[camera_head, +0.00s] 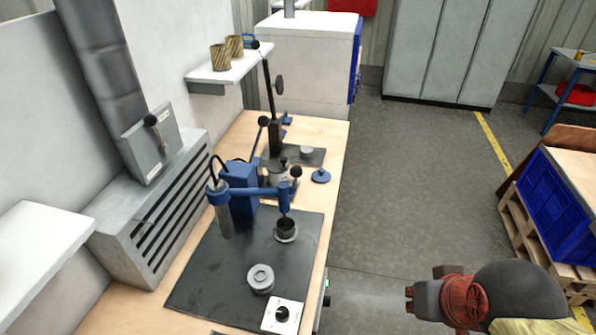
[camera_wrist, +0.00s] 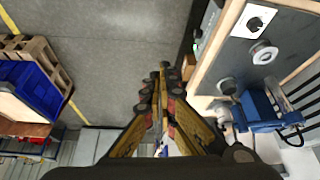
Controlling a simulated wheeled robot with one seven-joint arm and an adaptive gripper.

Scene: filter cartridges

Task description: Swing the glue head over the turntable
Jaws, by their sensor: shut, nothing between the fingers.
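The blue glue station stands on a dark plate (camera_head: 200,268) on the wooden bench. Its blue swing arm (camera_head: 258,191) runs sideways, with a grey cylindrical glue head (camera_head: 224,221) hanging at its left end. The round grey turntable (camera_head: 261,278) lies nearer, to the right of the glue head, which is not above it. It also shows in the wrist view (camera_wrist: 263,53). A blue upright (camera_head: 285,197) at the arm's right end stands above a dark round collar. My gripper (camera_head: 410,299) is shut and empty over the floor, right of the bench, apart from the station.
A white panel with a black knob (camera_head: 282,315) sits at the plate's near edge. A black lever press (camera_head: 274,135) stands farther back. A grey slatted unit (camera_head: 150,215) is on the left. The floor between is clear.

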